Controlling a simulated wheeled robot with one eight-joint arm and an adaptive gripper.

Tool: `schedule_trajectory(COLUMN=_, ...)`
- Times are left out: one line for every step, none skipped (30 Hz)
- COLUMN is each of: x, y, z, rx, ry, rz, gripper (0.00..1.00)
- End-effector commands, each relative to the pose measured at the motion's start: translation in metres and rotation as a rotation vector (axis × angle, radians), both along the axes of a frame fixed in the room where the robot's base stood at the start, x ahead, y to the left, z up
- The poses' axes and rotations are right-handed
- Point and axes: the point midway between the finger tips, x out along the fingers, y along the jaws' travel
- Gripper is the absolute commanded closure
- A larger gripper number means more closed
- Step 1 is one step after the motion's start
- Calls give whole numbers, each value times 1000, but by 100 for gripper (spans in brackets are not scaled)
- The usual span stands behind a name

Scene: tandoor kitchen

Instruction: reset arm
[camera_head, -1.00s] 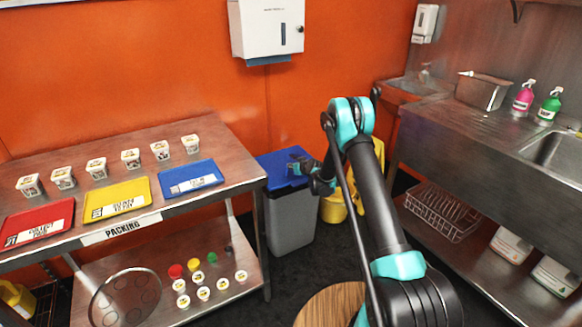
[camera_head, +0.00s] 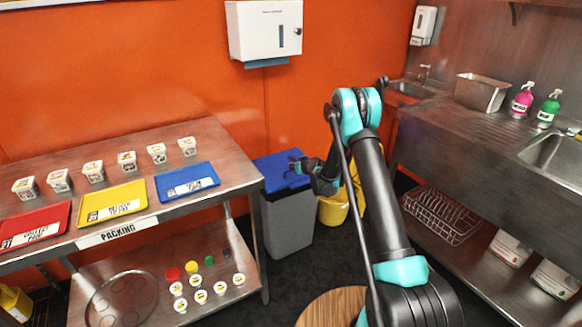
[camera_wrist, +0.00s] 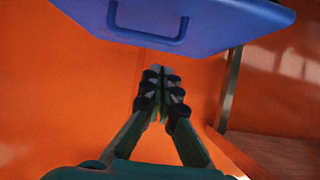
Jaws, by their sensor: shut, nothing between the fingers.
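My arm rises from the lower right of the head view and bends over at a teal joint, with the forearm pointing left and down. My gripper (camera_head: 297,164) is in front of the grey bin with the blue lid, as the head view shows it. In the wrist view my gripper (camera_wrist: 161,72) is shut, its fingertips together with nothing between them. The blue lid (camera_wrist: 220,22) with its handle fills the top of that view, apart from the fingertips.
The grey bin (camera_head: 288,222) and a yellow bucket (camera_head: 334,209) stand on the floor behind my arm. At left is a steel packing table (camera_head: 215,150) with red (camera_head: 32,226), yellow (camera_head: 112,204) and blue (camera_head: 187,182) trays and several small tubs. At right is a steel sink counter (camera_head: 470,135).

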Motion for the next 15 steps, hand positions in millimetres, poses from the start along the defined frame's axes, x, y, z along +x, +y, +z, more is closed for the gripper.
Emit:
schedule_trajectory(x=-9, y=-6, z=-1, rx=0, ry=0, rz=-1, gripper=100)
schedule_trajectory(x=-13, y=-9, z=-2, rx=1, ry=0, rz=0, gripper=100)
schedule_trajectory(x=-20, y=-13, z=-3, rx=1, ry=0, rz=0, gripper=100)
schedule_trajectory(x=-24, y=-16, z=-4, rx=1, ry=0, rz=0, gripper=100)
schedule_trajectory(x=-29, y=-19, z=-5, rx=1, ry=0, rz=0, gripper=100)
schedule_trajectory(x=-34, y=-22, z=-5, rx=1, ry=1, rz=0, gripper=100)
schedule_trajectory(x=-38, y=-24, z=-6, rx=2, ry=0, rz=0, gripper=100)
schedule_trajectory(x=-41, y=-27, z=-7, rx=2, ry=0, rz=0, gripper=100)
schedule_trajectory(x=-45, y=-29, z=-7, rx=2, ry=0, rz=0, gripper=100)
schedule_trajectory(x=-47, y=-31, z=-8, rx=2, ry=0, rz=0, gripper=100)
schedule_trajectory(x=-50, y=-32, z=-8, rx=2, ry=0, rz=0, gripper=100)
schedule_trajectory(x=-52, y=-34, z=-8, rx=2, ry=0, rz=0, gripper=100)
schedule_trajectory(x=-53, y=-35, z=-8, rx=2, ry=0, rz=0, gripper=100)
schedule_trajectory(x=-54, y=-35, z=-8, rx=2, ry=1, rz=0, gripper=100)
schedule_trajectory(x=-56, y=-37, z=-6, rx=2, ry=3, rz=-1, gripper=100)
